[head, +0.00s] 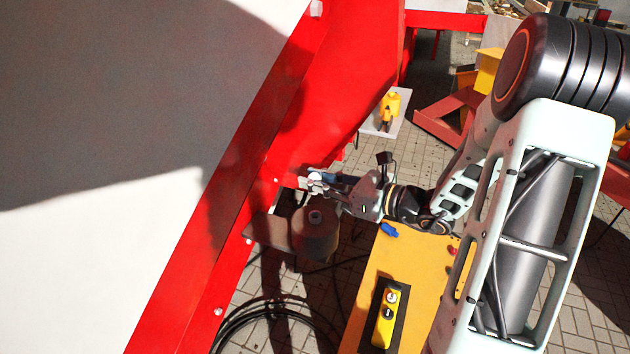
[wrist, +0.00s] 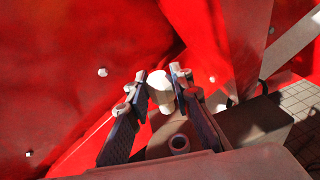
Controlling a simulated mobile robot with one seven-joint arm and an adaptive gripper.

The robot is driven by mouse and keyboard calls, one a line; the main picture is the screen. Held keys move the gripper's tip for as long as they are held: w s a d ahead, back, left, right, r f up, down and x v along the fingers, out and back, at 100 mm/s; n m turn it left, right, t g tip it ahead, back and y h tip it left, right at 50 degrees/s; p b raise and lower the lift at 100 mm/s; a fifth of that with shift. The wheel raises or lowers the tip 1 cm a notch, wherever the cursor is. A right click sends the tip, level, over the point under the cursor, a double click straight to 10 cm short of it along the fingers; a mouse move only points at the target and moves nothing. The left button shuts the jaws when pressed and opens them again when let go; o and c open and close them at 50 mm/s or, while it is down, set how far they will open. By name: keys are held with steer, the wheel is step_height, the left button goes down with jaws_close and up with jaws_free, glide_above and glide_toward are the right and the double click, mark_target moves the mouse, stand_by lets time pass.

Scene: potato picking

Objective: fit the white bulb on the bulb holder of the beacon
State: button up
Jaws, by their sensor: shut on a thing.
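My gripper (head: 316,178) is over the beacon, beside the red panel. In the wrist view its two fingers (wrist: 159,82) are closed on the white bulb (wrist: 160,91), which sits between the tips. The beacon (head: 318,243) is a brownish, squat cylinder on a bracket off the panel.
A large red panel (head: 345,75) with bolts rises close beside my gripper. A yellow box with a button pad (head: 384,312) stands near the beacon to the right. Black cables (head: 262,318) lie on the paved floor. A yellow item (head: 389,104) sits on a pale plate behind.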

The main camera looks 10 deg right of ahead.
steer(key=shift+f+b, duration=2.25)
steer(key=shift+f, duration=0.7)
steer(key=shift+f+b, duration=0.95)
steer(key=shift+f, duration=0.5)
steer(key=o, duration=1)
steer(key=v, duration=1.2)
steer(key=shift+s, duration=0.1)
